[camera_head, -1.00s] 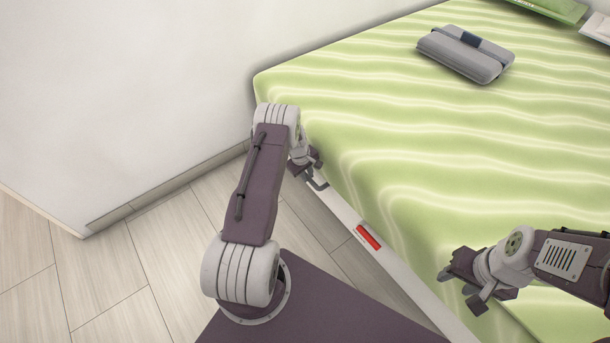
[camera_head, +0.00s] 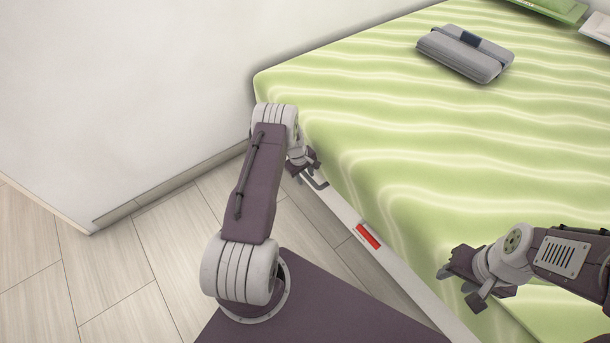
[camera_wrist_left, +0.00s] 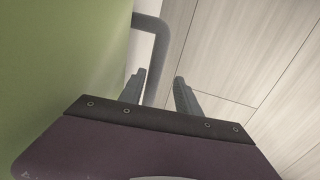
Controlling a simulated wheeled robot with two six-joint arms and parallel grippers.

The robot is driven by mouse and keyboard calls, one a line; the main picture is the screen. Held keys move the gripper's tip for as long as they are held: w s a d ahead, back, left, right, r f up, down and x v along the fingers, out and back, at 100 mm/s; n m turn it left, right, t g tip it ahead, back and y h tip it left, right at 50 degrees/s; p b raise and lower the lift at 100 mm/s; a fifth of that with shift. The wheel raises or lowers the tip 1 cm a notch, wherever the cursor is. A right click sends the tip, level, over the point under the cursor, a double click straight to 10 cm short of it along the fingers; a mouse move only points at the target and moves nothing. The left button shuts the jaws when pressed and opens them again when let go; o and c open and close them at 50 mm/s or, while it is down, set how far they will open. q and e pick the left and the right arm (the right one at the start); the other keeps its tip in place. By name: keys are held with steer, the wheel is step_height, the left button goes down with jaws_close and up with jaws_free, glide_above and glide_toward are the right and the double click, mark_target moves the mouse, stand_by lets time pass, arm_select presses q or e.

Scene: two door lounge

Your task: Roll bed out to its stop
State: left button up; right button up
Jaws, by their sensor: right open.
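The bed (camera_head: 400,160), with a green striped cover, fills the right of the head view. A pale rail (camera_head: 345,215) with a red label (camera_head: 368,236) runs along its near side. My left gripper (camera_head: 318,176) is at this side, on a grey bent handle (camera_head: 316,183). My right gripper (camera_head: 462,283) is open and empty, above the bed's near edge.
A white wall (camera_head: 120,90) with a skirting board (camera_head: 165,190) stands at the left, ending in a corner. Bare plank floor (camera_head: 150,280) lies in front of it.

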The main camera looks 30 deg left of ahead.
arm_select(q)
step_height(320, 180, up, 9)
steer(key=s+p, duration=0.1)
steer(key=p, duration=0.4)
steer(key=shift+s+a, duration=0.3)
steer(key=shift+a, duration=0.05)
steer(key=s+d+r+m, duration=0.3)
steer(key=d+r, duration=0.2)
steer(key=r, duration=0.2)
steer(key=s+d+r+m, duration=0.35)
steer(key=d+r, duration=0.25)
steer(key=r, duration=0.2)
steer(key=s+d+r+m, duration=0.3)
steer(key=s+m, duration=0.1)
steer(key=s, duration=0.3)
steer(key=s+d+r+m, duration=0.3)
steer(key=s+r, duration=0.1)
steer(key=s, duration=0.4)
step_height(320, 180, up, 36)
steer(key=p, duration=3.6)
steer(key=shift+w+a+f+g+y+p, duration=0.15)
steer(key=shift+w+a+g+y+p, duration=0.15)
steer(key=shift+w+g, duration=0.15)
